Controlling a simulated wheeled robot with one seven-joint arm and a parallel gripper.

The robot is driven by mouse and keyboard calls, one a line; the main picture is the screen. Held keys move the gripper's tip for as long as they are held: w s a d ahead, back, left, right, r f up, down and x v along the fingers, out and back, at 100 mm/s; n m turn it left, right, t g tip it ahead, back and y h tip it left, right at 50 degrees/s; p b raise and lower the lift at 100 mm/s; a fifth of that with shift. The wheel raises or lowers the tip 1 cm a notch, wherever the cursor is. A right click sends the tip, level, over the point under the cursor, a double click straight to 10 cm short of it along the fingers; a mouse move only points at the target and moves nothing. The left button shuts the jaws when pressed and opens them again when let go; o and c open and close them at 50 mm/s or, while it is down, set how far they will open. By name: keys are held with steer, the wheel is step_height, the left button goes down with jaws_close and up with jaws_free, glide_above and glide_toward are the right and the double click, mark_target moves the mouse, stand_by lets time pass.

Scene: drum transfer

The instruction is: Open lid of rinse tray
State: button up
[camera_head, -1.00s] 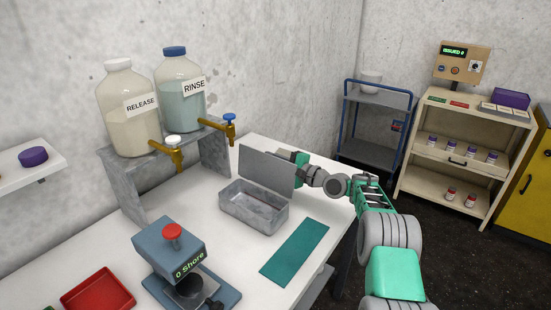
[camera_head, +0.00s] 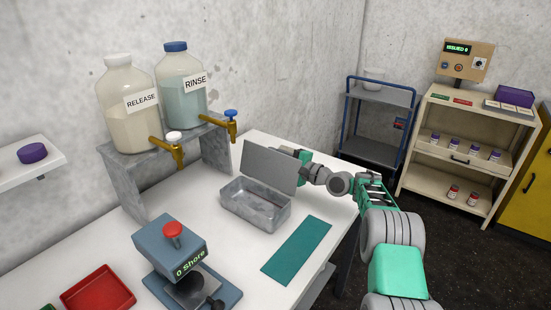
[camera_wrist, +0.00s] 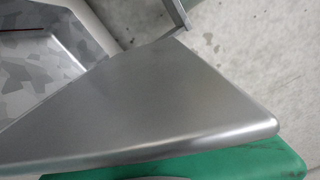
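The rinse tray (camera_head: 254,211) is a grey metal box on the white bench, below the taps. Its lid (camera_head: 269,167) stands raised, nearly upright, along the tray's back edge, and the tray's inside shows. My gripper (camera_head: 303,158) is at the right end of the lid, partly hidden behind it. In the wrist view the lid (camera_wrist: 150,105) fills the middle as a smooth grey plate, close to a green part of my gripper (camera_wrist: 210,165). Part of the open tray (camera_wrist: 45,65) shows at the upper left. The fingertips' gap and any grip on the lid are hidden.
The RELEASE bottle (camera_head: 133,110) and RINSE bottle (camera_head: 183,90) stand on a grey stand with brass taps. A teal mat (camera_head: 297,250), a Shore tester (camera_head: 180,255) and a red tray (camera_head: 98,290) lie nearer. A cart (camera_head: 372,150) and shelf (camera_head: 465,150) stand at the right.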

mark_target(294, 165)
steer(key=shift+o, duration=0.3)
steer(key=shift+d, duration=0.1)
steer(key=shift+s+d, duration=0.1)
steer(key=shift+d, duration=0.1)
steer(key=b+v, duration=0.1)
steer(key=v, duration=0.6)
steer(key=shift+s+d, duration=0.1)
steer(key=shift+s, duration=0.05)
